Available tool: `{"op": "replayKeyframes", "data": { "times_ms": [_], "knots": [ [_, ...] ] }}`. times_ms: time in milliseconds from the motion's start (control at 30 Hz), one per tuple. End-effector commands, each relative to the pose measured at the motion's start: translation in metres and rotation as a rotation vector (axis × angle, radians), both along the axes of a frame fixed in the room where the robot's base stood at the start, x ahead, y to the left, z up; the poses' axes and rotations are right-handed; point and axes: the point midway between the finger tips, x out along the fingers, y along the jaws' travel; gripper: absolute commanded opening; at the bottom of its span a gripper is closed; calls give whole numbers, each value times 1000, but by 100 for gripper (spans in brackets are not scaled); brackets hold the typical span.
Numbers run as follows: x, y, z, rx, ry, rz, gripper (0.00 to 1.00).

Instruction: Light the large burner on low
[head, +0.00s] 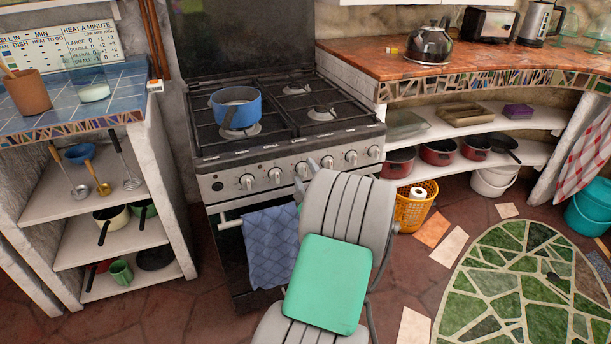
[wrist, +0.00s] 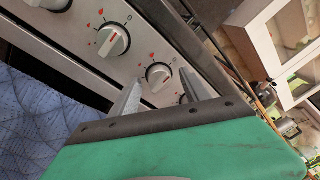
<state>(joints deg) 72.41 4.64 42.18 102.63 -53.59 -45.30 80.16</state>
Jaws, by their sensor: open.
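The stove (head: 290,159) has a row of several white knobs along its front panel. My gripper (wrist: 158,92) is open and empty in front of that panel. One knob (wrist: 158,76) shows between its two fingertips; I cannot tell whether they touch it. Another knob (wrist: 113,41) sits to the upper left, with red marks around it. A blue pot (head: 237,107) stands on the front left burner. The front right burner (head: 321,113) and a back burner (head: 296,89) are bare. I see no flame.
A blue checked towel (head: 271,246) hangs on the oven handle, below my gripper. A wall chart (head: 92,43) reads "HEAT A MINUTE", with large, double and small rows. A kettle (head: 428,46) stands on the right counter. Shelves with pots flank the stove.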

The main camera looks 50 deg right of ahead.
Motion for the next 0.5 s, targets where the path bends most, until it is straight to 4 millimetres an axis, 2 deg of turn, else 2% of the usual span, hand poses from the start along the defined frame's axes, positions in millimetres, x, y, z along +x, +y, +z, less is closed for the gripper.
{"op": "replayKeyframes", "data": {
  "times_ms": [200,500],
  "knots": [
    [1,0,0,0,2,0,55],
    [0,0,-1,1,2,0,30]
  ]
}}
